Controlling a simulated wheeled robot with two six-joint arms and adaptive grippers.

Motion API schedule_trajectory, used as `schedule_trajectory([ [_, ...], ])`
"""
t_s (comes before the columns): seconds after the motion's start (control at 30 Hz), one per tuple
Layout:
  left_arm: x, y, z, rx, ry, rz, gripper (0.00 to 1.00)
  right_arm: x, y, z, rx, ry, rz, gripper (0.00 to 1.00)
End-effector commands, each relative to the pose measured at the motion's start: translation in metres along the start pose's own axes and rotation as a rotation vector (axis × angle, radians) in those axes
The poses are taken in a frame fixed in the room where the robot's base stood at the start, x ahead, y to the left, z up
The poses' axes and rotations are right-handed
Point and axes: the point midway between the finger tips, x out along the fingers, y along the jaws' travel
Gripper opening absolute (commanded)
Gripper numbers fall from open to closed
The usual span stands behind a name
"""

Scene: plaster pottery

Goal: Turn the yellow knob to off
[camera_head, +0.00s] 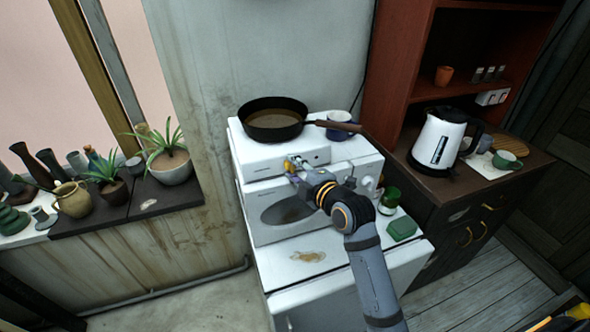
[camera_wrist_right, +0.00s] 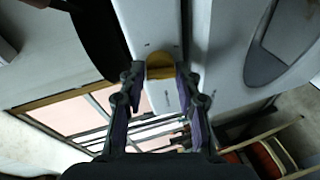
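The yellow knob (camera_head: 289,166) is on the front panel of the white stove (camera_head: 262,158), near the middle of the panel. It also shows in the right wrist view (camera_wrist_right: 160,66), between my fingertips. My right gripper (camera_head: 297,164) reaches the panel from the front right. In the right wrist view its two fingertips (camera_wrist_right: 160,76) lie on either side of the knob, close against its edges, so it looks shut on it. The fingers partly cover the knob, and I cannot read any mark on it. My left gripper is not in view.
A dark frying pan (camera_head: 272,120) and a blue-white pot (camera_head: 342,122) sit on the stove top. A green jar (camera_head: 389,201) and green box (camera_head: 401,228) stand at the stove's right. A kettle (camera_head: 438,139) stands on the cabinet. Plants line the left ledge.

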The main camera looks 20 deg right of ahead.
Motion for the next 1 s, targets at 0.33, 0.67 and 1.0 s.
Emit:
schedule_trajectory([
  [0.33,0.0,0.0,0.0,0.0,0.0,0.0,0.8,0.0,0.001,0.0,0.0,0.0,0.001,0.53],
  [0.67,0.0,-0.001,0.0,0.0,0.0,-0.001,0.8,-0.041,-0.001,0.001,-0.008,-0.002,-0.001,0.53],
  [1.0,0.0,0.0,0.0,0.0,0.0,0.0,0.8,-0.075,0.001,0.0,-0.003,0.001,0.002,0.53],
])
